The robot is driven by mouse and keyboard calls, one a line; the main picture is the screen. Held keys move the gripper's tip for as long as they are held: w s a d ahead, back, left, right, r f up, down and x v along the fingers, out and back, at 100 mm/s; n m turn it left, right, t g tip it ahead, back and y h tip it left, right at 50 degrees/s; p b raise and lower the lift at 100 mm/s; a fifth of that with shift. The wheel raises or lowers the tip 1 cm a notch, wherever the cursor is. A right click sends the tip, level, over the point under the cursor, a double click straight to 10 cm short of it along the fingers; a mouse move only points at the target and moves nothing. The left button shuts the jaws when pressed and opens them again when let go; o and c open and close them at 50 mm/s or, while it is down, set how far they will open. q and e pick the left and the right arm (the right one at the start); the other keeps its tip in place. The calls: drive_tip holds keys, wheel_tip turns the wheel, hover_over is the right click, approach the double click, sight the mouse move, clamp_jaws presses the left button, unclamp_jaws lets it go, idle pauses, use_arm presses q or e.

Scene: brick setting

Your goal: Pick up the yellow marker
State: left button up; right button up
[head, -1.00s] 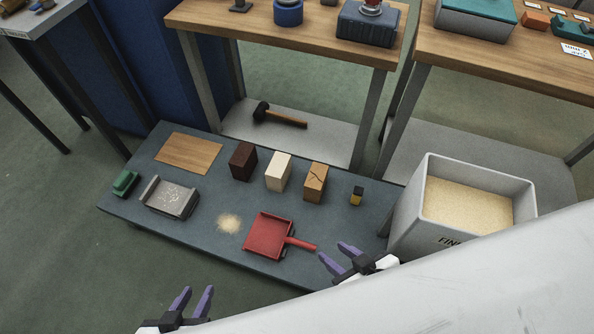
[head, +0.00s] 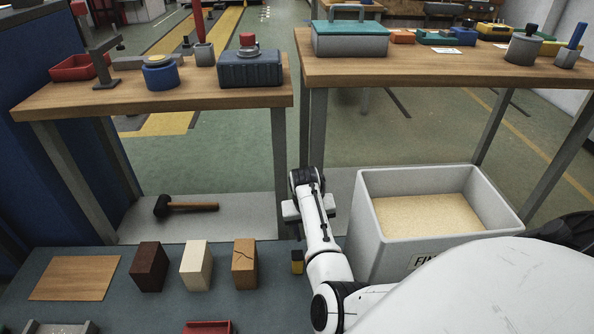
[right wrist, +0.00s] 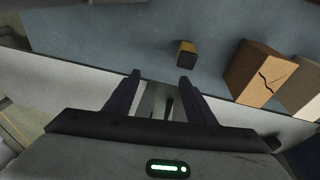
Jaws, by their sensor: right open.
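The yellow marker (head: 297,262) is a small block, yellow with a dark top, on the low grey platform, right of a cracked tan block. It also shows in the right wrist view (right wrist: 187,53), beyond the fingertips and slightly right of the middle. My right gripper (right wrist: 158,88) is open with nothing between its fingers, apart from the marker. In the head view my right arm reaches forward just right of the marker, and its fingers cannot be made out there. My left gripper is out of view.
The cracked tan block (head: 245,264), a cream block (head: 195,266) and a dark brown block (head: 149,267) stand left of the marker. A grey bin (head: 377,244) of sand stands right of my arm. A mallet (head: 187,206) lies on a shelf behind, under wooden tables (head: 190,98).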

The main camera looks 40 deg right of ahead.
sight(298, 254)
drive_tip(key=a, duration=0.1)
drive_tip(key=w+a+y+b, duration=0.1)
drive_tip(key=a+y, duration=0.1)
drive_tip(key=shift+w+a+m+g+b, duration=0.15)
drive_tip(key=shift+w+m+g+b, duration=0.15)
drive_tip(key=shift+w+g+b, duration=0.1)
drive_tip(key=shift+a+f, duration=0.2)
drive_tip(key=shift+f, duration=0.2)
wheel_tip(298, 254, down, 5)
drive_tip(key=b, duration=0.2)
drive_tip(key=shift+r+b, duration=0.15)
drive_tip(key=shift+b, duration=0.25)
wheel_tip(298, 254, down, 4)
drive_tip(key=b, duration=0.2)
drive_tip(key=shift+d+r+b, duration=0.1)
drive_tip(key=shift+b, duration=0.25)
drive_tip(key=shift+f, duration=0.3)
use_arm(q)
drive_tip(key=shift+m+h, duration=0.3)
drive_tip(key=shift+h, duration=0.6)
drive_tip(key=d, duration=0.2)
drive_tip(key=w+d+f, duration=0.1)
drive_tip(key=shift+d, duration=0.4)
